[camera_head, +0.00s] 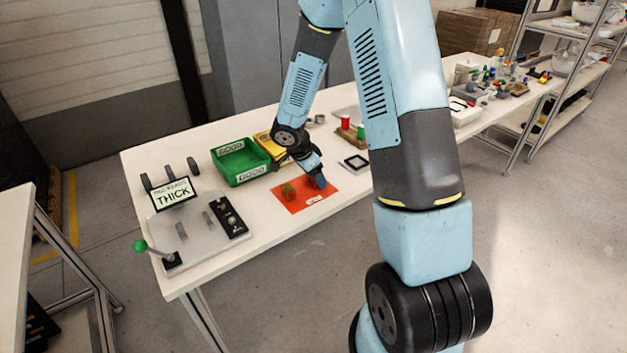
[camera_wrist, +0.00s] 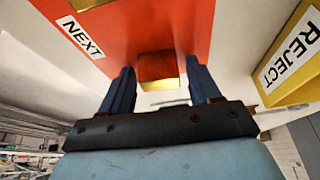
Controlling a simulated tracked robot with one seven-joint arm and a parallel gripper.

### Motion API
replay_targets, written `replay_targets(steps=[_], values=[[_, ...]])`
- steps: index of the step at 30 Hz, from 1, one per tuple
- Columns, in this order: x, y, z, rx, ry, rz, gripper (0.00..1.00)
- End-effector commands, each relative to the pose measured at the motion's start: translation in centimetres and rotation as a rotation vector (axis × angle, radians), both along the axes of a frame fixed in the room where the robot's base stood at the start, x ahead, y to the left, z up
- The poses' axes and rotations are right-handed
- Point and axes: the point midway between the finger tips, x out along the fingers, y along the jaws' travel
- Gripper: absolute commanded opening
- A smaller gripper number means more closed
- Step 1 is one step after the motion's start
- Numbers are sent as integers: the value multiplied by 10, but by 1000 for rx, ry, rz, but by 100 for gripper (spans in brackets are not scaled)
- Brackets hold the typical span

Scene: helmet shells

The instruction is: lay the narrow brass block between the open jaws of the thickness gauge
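The thickness gauge (camera_head: 192,246) stands at the left end of the table, a pale plate with two small grey uprights, a green-knobbed lever (camera_head: 140,246) and a sign reading THICK (camera_head: 174,194). An orange mat (camera_head: 322,203) lies on the table, labelled NEXT in the wrist view. My gripper (camera_head: 318,178) is low over the mat. In the wrist view its fingers (camera_wrist: 159,82) are open, with a brass block (camera_wrist: 159,68) between their tips and gaps on both sides. A brownish block (camera_head: 288,191) shows left of my gripper in the head view; I cannot tell whether it is the same one.
A green bin (camera_head: 241,174) marked GOOD stands behind the mat. A yellow bin (camera_wrist: 300,57) marked REJECT is beside it, partly hidden by my arm in the head view. A black-framed square (camera_head: 356,163) lies to the right. The table between mat and gauge looks clear.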

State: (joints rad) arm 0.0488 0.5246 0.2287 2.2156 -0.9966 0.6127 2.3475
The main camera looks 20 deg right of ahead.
Motion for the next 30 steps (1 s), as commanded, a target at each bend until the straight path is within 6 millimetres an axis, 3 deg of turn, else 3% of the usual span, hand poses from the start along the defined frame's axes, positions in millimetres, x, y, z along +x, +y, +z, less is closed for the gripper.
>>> replay_targets(steps=[2, 16, 25, 30], values=[[0, 0, 0, 0, 0, 0, 54], [0, 0, 0, 0, 0, -1, 9], [0, 0, 3, 0, -2, -1, 9], [1, -1, 17, 0, -4, -3, 9]])
